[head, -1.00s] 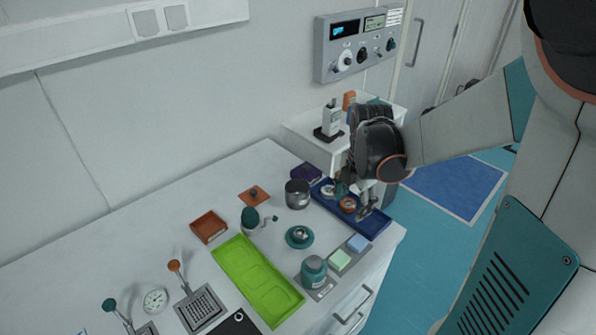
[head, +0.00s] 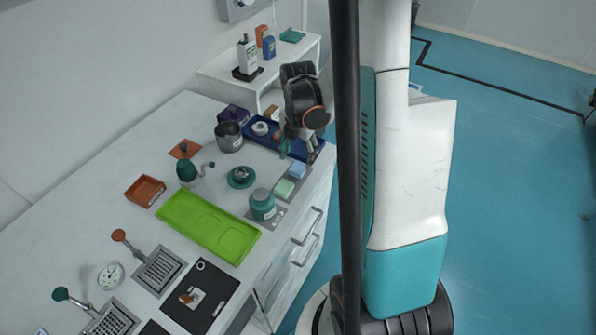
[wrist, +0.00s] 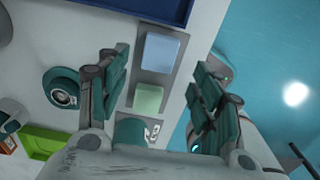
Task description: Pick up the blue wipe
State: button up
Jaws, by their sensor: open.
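The blue wipe (head: 298,171) is a small light-blue square pad at the far end of a grey holder (head: 269,213) near the table's right edge. A pale green wipe (head: 284,188) lies beside it. In the wrist view the blue wipe (wrist: 161,61) shows whole between the two fingers, with the green wipe (wrist: 148,98) nearer the palm. My gripper (head: 299,152) is open and empty, above the table near the blue wipe and the blue tray. In the wrist view my gripper (wrist: 163,70) has its teal-padded fingers wide apart. Its exact height is hard to tell.
A dark blue tray (head: 263,142) with small items lies just beyond the wipes. A teal jar (head: 262,205) stands on the holder's near end. A teal dish (head: 240,177) and lime-green tray (head: 208,225) are to the left. The table edge is close on the right.

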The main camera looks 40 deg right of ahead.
aim_at(298, 167)
notch_tip(298, 167, down, 5)
jog(key=shift+w+d+f+b, duration=0.1)
jog(key=shift+d+b, duration=0.05)
jog(key=shift+b, duration=0.95)
jog(key=c, duration=0.8)
